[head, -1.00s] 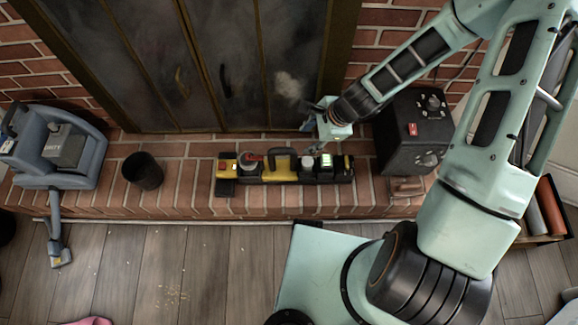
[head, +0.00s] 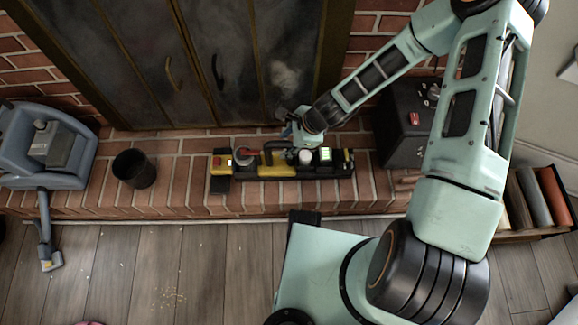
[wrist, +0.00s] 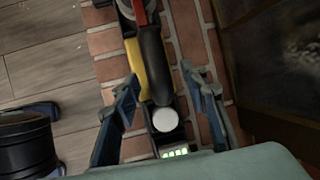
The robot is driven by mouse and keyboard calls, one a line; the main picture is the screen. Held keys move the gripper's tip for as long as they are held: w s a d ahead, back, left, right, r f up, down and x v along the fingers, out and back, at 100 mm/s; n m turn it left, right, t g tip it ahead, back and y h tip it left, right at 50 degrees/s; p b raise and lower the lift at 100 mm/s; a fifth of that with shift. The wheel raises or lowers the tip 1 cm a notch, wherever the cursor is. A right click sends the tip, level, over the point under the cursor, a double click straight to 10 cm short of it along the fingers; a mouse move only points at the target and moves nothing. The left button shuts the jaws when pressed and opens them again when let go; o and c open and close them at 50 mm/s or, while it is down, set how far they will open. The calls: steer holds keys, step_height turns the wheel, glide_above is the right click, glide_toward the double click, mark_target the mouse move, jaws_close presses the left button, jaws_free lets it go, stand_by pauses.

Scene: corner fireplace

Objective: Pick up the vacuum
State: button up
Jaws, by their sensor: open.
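A long yellow-and-black device with a dark raised handle (head: 275,146) and a lit green panel lies on the brick hearth in the head view. A blue-grey machine (head: 38,150) with a hose and floor nozzle stands at the far left; it looks like a vacuum cleaner. My gripper (head: 288,134) is above the yellow-and-black device, near its handle. In the wrist view my gripper (wrist: 160,80) is open, with one finger on each side of the dark handle (wrist: 155,62). Contact with the handle cannot be told.
A black cup (head: 134,169) stands between the machine and the device. A black box (head: 400,125) with knobs sits to the right. Books (head: 537,198) stand in a holder at the right. Fireplace doors (head: 200,60) rise close behind. Crumbs lie on the open wooden floor.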

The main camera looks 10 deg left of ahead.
steer(key=shift+f, duration=0.1)
steer(key=shift+c, duration=0.4)
jaws_close()
steer(key=shift+a, duration=0.15)
